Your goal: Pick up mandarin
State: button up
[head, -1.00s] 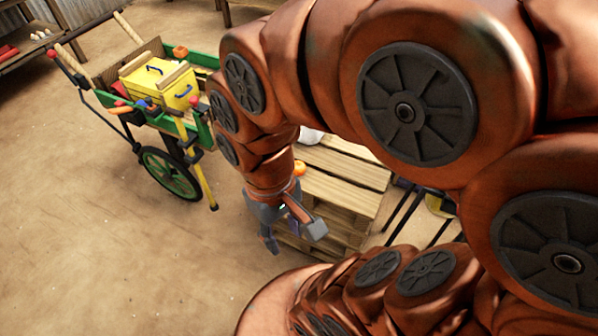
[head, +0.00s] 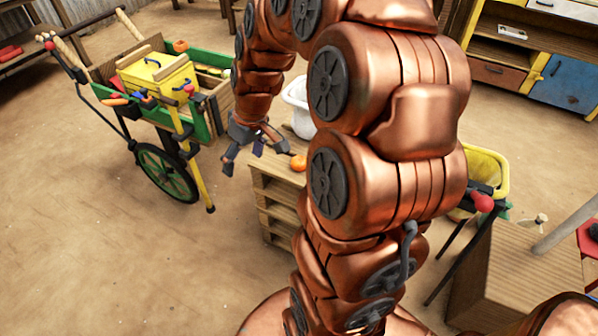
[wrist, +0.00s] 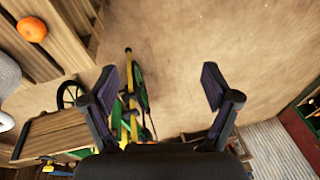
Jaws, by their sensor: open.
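In the wrist view the mandarin (wrist: 32,29) lies at the upper left, on wooden slats and outside the space between the fingers. My gripper (head: 253,160) is open and empty, to the left of the mandarin and apart from it. In the wrist view my gripper's fingers (wrist: 160,88) are spread wide, with only the floor and cart behind them.
A white container (head: 297,108) stands behind the mandarin on the stand. A green cart (head: 205,128) with a yellow box (head: 158,78) is at the left. A yellow bin (head: 487,170) stands at the right. Open dirt floor (head: 110,250) lies at the front left.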

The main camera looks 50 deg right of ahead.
jog(key=w+d+f+t+b, duration=0.2)
jog(key=w+d+f+b, duration=0.25)
jog(key=d+f, duration=0.55)
jog(key=m+t+h+b, duration=0.1)
jog(key=h+b, duration=0.1)
jog(key=b, duration=0.1)
send_over(301, 161)
jog(key=s, duration=0.2)
notch_tip(301, 161, down, 9)
jog(key=shift+s+d+x, duration=0.1)
jog(key=shift+x, duration=1.65)
jog(key=shift+s+d+x, duration=0.1)
jog(key=shift+x, duration=1.65)
jog(key=shift+f, duration=0.1)
jog(key=c, duration=1.3)
